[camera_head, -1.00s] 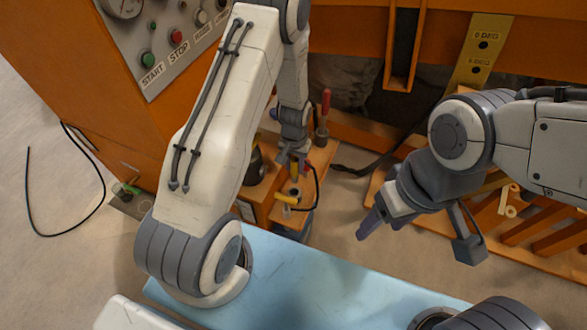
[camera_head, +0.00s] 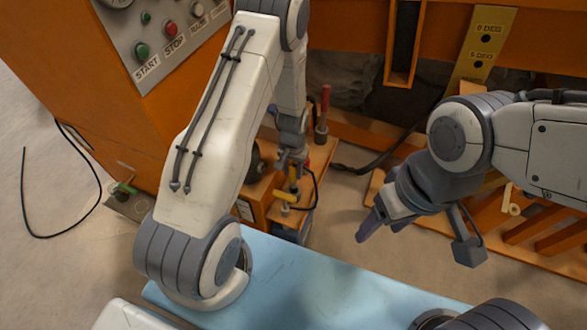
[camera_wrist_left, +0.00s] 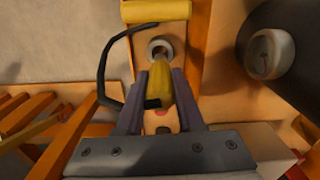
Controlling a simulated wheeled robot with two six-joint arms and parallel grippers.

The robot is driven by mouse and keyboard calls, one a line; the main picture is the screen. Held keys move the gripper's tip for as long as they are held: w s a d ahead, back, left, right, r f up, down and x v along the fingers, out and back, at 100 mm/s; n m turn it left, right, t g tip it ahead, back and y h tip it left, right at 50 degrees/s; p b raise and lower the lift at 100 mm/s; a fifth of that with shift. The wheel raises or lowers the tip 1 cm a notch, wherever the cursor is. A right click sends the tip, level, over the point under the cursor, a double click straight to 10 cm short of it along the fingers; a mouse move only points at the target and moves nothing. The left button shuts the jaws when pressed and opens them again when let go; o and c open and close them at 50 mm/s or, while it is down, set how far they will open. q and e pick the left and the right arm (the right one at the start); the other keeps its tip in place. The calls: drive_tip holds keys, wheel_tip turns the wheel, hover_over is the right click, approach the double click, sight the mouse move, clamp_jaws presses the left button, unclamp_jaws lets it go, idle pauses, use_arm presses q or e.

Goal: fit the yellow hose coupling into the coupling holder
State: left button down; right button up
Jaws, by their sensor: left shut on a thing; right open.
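My left gripper (camera_wrist_left: 160,100) is shut on the yellow hose coupling (camera_wrist_left: 160,84), which lies between its two fingers. A pale round socket (camera_wrist_left: 160,47), which looks like the coupling holder, sits on an orange block just beyond the coupling's tip. I cannot tell whether the tip touches it. In the head view my left gripper (camera_head: 293,163) points down over the orange block (camera_head: 280,211), and the coupling is small and partly hidden there. My right gripper (camera_head: 378,222) is open and empty, well to the right.
A yellow bar (camera_wrist_left: 155,11) lies across the block's far end, with a black cable (camera_wrist_left: 103,70) looping beside it. A dark cylinder with a pale ring (camera_wrist_left: 270,53) stands to the right. A red-handled tool (camera_head: 323,115) stands behind. A light blue surface (camera_head: 300,275) is clear in front.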

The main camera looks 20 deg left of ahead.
sight(293, 166)
use_arm(q)
drive_tip(key=shift+f+b, duration=0.3)
drive_tip(key=shift+f, duration=0.4)
drive_tip(key=shift+p, duration=0.3)
idle(1.1)
drive_tip(key=shift+f+b, duration=2.05)
drive_tip(key=shift+f, duration=0.8)
drive_tip(key=shift+c, duration=2.3)
unclamp_jaws()
wheel_tip(293, 166, up, 11)
drive_tip(key=shift+f+p, duration=0.2)
drive_tip(key=shift+p, duration=0.5)
